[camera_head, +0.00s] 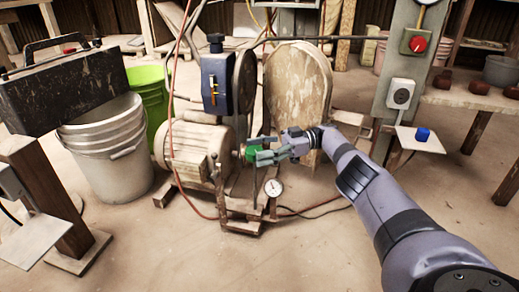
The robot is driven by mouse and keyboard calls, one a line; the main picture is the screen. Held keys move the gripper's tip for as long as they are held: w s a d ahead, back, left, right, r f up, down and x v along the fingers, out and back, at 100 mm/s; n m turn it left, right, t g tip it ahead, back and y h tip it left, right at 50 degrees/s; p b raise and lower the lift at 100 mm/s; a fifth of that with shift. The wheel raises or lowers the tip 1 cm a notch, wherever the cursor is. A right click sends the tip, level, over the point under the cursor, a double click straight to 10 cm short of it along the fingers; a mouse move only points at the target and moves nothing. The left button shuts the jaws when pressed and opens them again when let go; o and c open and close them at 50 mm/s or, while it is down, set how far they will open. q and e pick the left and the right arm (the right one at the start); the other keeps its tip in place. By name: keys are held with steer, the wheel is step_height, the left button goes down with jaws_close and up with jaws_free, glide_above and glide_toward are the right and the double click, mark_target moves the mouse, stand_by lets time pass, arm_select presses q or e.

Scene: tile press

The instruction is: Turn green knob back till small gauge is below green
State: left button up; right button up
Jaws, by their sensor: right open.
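The green knob (251,154) is at the right end of the beige motor, in the middle of the view. My right gripper (257,151) reaches in from the right and is open, with its fingers at the knob, one above and one lower. I cannot tell whether the fingers touch it. The small gauge (273,187) is a round white dial just below the gripper. Its needle and coloured zones are too small to read. My left gripper is not in view.
The motor (194,150) and a round wooden board (298,88) stand around the knob. Grey buckets (107,150) and a green bucket (149,96) stand left. A post on the right carries a red button (417,44). The front floor is clear.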

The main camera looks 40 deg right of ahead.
steer(key=shift+r, duration=0.15)
step_height(320, 180, up, 10)
steer(key=shift+f, duration=0.25)
steer(key=shift+r, duration=0.1)
stand_by(0.3)
